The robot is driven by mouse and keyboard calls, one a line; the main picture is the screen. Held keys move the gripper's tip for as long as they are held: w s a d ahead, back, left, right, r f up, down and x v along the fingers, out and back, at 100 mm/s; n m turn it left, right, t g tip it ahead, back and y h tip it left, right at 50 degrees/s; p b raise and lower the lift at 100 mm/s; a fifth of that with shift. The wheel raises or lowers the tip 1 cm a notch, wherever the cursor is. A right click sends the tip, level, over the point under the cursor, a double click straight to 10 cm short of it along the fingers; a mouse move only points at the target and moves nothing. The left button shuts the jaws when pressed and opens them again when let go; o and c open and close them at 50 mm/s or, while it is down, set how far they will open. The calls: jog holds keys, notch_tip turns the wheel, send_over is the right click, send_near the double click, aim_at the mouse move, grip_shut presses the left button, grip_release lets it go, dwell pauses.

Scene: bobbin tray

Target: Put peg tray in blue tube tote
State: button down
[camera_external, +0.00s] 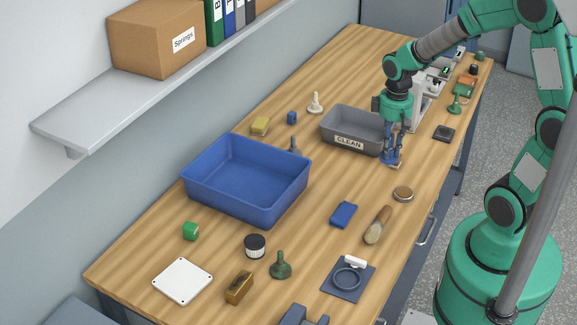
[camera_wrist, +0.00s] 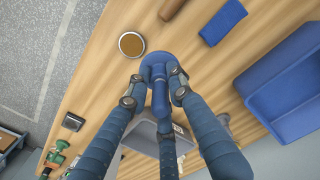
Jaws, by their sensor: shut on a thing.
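The peg tray, as I take it, is a blue piece with a round flat base and a central post (camera_wrist: 160,64). My gripper (camera_wrist: 155,88) is shut around its post in the wrist view, with the base beyond the fingertips. In the external view my gripper (camera_external: 393,154) points down beside the grey bin, and the blue base (camera_external: 393,164) shows small below the fingers. I cannot tell whether it touches the table. The blue tube tote (camera_external: 222,201) stands left of the gripper, open and empty; it also shows at the right of the wrist view (camera_wrist: 302,82).
A grey bin marked CLEAN (camera_external: 349,142) stands just left of my gripper, toward the tote. A blue block (camera_external: 343,214), a brush (camera_external: 378,225) and a round tan-topped disc (camera_external: 403,193) lie nearer the camera.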

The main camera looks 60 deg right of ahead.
jog(key=w+a+r+p, duration=0.1)
jog(key=w+a, duration=0.2)
jog(key=w, duration=0.9)
jog(key=p, duration=0.2)
send_over(263, 196)
notch_tip(263, 196, down, 6)
jog(key=shift+f, duration=0.2)
jog(key=shift+f, duration=0.1)
jog(key=shift+f+b, duration=0.3)
jog(key=shift+f, duration=2.7)
jog(key=shift+f, duration=0.1)
jog(key=shift+f, duration=1.8)
